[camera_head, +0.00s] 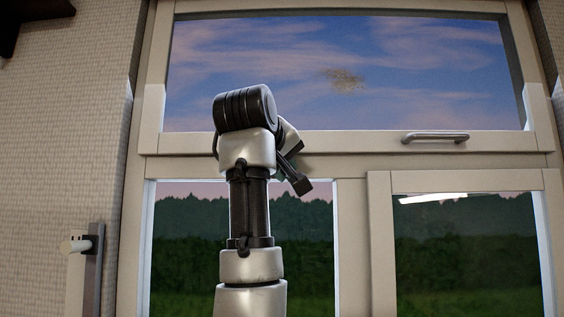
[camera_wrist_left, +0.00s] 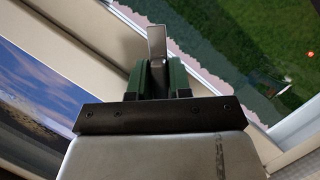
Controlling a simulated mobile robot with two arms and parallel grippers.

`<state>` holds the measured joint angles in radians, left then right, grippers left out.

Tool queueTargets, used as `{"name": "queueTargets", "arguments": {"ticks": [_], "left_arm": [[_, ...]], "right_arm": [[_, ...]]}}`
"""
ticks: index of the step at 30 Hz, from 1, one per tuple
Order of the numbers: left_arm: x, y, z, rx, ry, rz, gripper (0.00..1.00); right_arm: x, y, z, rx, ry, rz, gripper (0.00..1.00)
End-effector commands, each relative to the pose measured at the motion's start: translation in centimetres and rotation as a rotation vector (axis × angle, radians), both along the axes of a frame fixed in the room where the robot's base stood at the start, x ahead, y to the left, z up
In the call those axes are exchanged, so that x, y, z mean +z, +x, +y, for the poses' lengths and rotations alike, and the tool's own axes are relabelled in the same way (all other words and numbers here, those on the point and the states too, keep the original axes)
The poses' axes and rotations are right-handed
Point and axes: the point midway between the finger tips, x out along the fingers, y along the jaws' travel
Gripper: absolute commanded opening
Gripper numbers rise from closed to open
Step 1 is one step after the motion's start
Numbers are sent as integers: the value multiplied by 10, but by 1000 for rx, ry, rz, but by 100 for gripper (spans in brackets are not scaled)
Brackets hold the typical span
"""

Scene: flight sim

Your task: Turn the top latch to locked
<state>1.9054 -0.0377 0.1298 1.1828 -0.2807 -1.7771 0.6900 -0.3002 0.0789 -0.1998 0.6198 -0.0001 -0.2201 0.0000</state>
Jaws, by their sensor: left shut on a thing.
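In the left wrist view a grey metal latch handle (camera_wrist_left: 157,42) sticks out beyond my left gripper (camera_wrist_left: 159,75). The gripper's green-padded fingers are shut on it, close to the pale window frame. In the head view my arm rises in front of the window, and its wrist covers the frame's cross rail left of centre. It hides most of the gripper and the latch there. I cannot read the latch's exact turn from these views. My right gripper is in neither view.
The upper window pane (camera_head: 300,60) shows sky and has a brown smudge (camera_head: 343,79). A grey bar handle (camera_head: 435,137) sits on the cross rail to the right. The lower right sash (camera_head: 382,240) stands beside my arm.

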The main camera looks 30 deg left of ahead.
Motion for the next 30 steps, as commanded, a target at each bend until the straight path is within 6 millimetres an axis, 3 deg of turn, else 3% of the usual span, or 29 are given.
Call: {"name": "queueTargets", "arguments": {"ticks": [18,30], "left_arm": [[0,0,0,1,496,242,0],[0,0,0,0,661,321,0]], "right_arm": [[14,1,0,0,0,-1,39],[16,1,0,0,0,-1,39]]}}
